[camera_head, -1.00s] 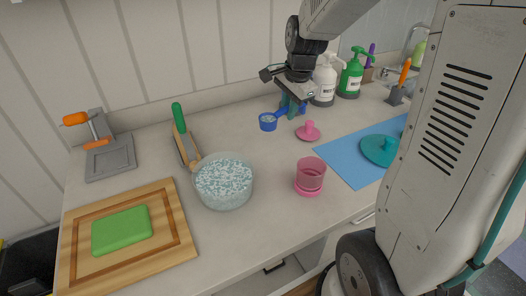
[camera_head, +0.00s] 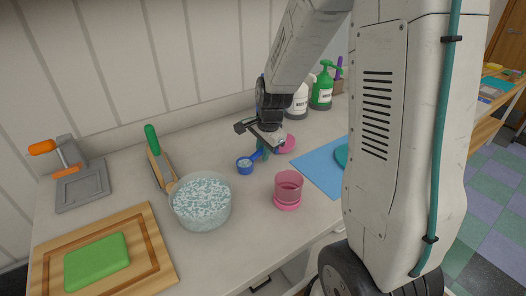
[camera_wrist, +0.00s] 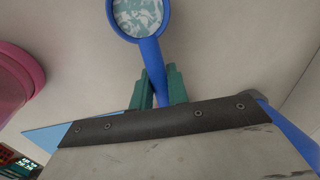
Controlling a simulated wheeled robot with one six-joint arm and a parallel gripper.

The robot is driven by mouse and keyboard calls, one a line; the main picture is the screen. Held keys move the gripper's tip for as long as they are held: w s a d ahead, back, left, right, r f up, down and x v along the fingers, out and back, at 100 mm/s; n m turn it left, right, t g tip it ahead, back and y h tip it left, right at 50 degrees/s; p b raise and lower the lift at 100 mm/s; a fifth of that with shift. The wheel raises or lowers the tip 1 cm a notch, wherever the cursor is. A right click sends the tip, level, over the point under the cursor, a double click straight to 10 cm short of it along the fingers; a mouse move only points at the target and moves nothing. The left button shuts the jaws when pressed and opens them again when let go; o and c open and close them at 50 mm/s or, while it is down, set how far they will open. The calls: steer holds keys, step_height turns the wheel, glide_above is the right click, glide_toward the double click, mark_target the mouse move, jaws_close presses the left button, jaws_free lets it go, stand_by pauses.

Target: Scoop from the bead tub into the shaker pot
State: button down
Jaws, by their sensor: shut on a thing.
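The bead tub (camera_head: 202,222), a clear round tub full of white and teal beads, stands on the counter left of centre. The pink see-through shaker pot (camera_head: 288,187) stands upright to its right on a pink base. My gripper (camera_head: 264,152) is shut on the handle of a blue scoop (camera_head: 245,166) beyond and between them. In the wrist view the green fingertips (camera_wrist: 160,88) pinch the blue handle, and the scoop's bowl (camera_wrist: 138,16) holds beads.
A pink knobbed lid (camera_head: 288,144) lies behind the pot, partly hidden by my gripper. A blue mat (camera_head: 312,172) lies to the right. A cutting board (camera_head: 157,262) with a green block (camera_head: 97,262) is front left. Spray bottles (camera_head: 321,90) stand behind.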

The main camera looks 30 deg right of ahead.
steer(key=c, duration=1.4)
jaws_free()
steer(key=shift+o, duration=0.2)
steer(key=shift+f, duration=0.1)
